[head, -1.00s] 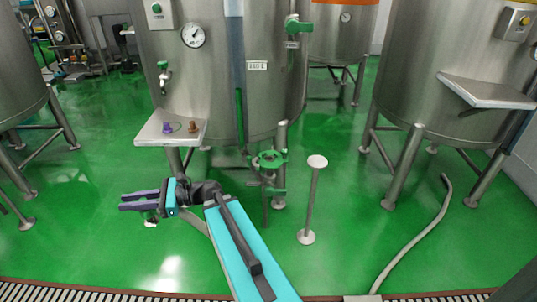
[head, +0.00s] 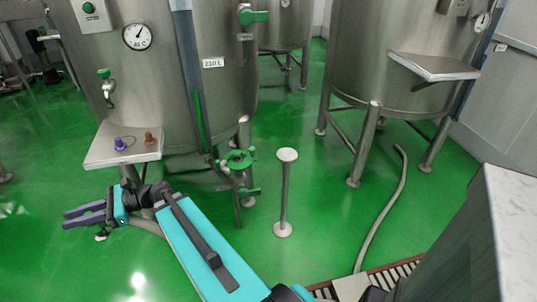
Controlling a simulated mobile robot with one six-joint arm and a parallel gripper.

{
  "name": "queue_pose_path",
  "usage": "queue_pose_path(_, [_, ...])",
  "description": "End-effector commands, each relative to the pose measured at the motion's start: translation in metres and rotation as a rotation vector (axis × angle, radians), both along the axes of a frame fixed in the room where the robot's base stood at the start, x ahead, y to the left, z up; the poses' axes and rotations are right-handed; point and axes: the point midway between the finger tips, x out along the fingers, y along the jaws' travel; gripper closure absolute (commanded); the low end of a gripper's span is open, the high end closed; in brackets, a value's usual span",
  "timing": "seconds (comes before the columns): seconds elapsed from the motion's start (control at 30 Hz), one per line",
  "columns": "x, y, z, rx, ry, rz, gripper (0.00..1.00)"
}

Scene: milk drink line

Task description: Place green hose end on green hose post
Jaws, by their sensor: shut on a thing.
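My gripper (head: 84,215) is at the left, low over the green floor, with its purple fingers pointing left. It is shut on a small pale and dark piece (head: 101,236) that shows just below the fingers, seemingly the hose end; no green shows on it. A grey hose (head: 147,228) runs behind my arm near the wrist, partly hidden. A grey post (head: 285,190) with a round white top and round foot stands upright on the floor, right of my arm and well apart from my gripper. It shows no green marking.
A steel tank (head: 165,80) with a shelf (head: 95,158) holding a purple and a brown fitting stands behind my gripper. A green-handled valve (head: 238,160) is left of the post. Another hose (head: 385,215) lies on the floor at right. A grey block (head: 480,215) stands at lower right.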

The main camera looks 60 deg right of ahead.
Motion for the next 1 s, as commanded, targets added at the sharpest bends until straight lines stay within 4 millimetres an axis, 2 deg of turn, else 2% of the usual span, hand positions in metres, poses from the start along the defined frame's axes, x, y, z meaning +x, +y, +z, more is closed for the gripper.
queue_pose_path(0.27, [0.001, 0.003, 0.001, 0.001, -0.001, -0.002, 1.0])
queue_pose_path(0.37, [0.004, -0.007, 0.001, 0.001, -0.001, -0.032, 1.0])
queue_pose_path(0.47, [0.008, -0.028, 0.002, 0.001, -0.001, -0.087, 1.0])
queue_pose_path(0.67, [0.014, -0.097, 0.004, 0.001, -0.001, -0.262, 1.0])
queue_pose_path(0.87, [0.011, -0.18, 0.004, 0.001, -0.001, -0.469, 1.0])
queue_pose_path(1.0, [0.002, -0.239, 0.003, 0.003, 0.0, -0.613, 1.0])
